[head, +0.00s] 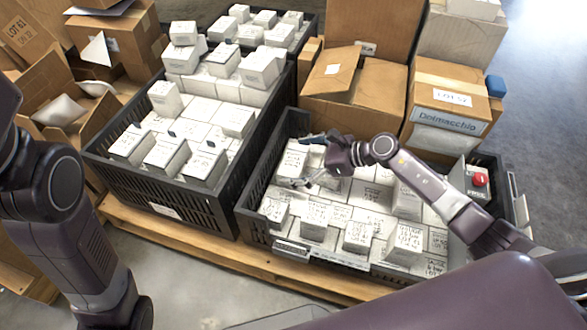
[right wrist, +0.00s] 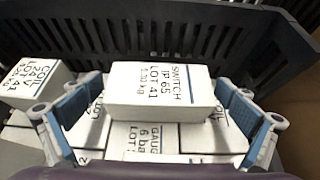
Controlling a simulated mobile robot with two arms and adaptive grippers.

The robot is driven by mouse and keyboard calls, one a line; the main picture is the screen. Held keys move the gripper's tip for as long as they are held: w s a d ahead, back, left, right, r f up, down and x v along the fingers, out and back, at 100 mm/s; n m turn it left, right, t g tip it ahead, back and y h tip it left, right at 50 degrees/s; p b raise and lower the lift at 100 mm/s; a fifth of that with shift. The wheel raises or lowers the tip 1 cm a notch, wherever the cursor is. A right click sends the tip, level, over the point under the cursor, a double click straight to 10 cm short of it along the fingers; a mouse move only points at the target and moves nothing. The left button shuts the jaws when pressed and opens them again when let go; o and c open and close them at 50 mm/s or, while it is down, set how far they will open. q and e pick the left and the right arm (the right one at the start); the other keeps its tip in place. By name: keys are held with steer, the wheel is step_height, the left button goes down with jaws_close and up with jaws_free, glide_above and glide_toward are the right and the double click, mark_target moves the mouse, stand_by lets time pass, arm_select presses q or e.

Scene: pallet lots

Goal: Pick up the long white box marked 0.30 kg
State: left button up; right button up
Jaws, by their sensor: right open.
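A long white box (right wrist: 160,88) lies across the middle of the right wrist view, on top of other white boxes. Its print reads SWITCH, IP 65, LOT 41, and a weight line that looks like 0.30 or 1.30 kg; I cannot tell the first digit. My right gripper (head: 303,161) is open over the far left part of the right black crate (head: 253,190). In the right wrist view its blue-padded fingers (right wrist: 157,84) stand on either side of the box, with gaps at both ends. In the head view a white box (head: 290,163) shows beside the fingers. My left gripper is out of view.
The crate's slatted wall (right wrist: 160,30) rises close behind the box. A COIL box (right wrist: 32,83) stands to its left, and a GAUGE box (right wrist: 143,138) lies lower in front. Another black crate (head: 195,207) full of white boxes stands left. Cardboard boxes (head: 352,85) stand behind.

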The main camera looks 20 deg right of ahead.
steer(key=shift+w, duration=0.1)
steer(key=c, duration=1.3)
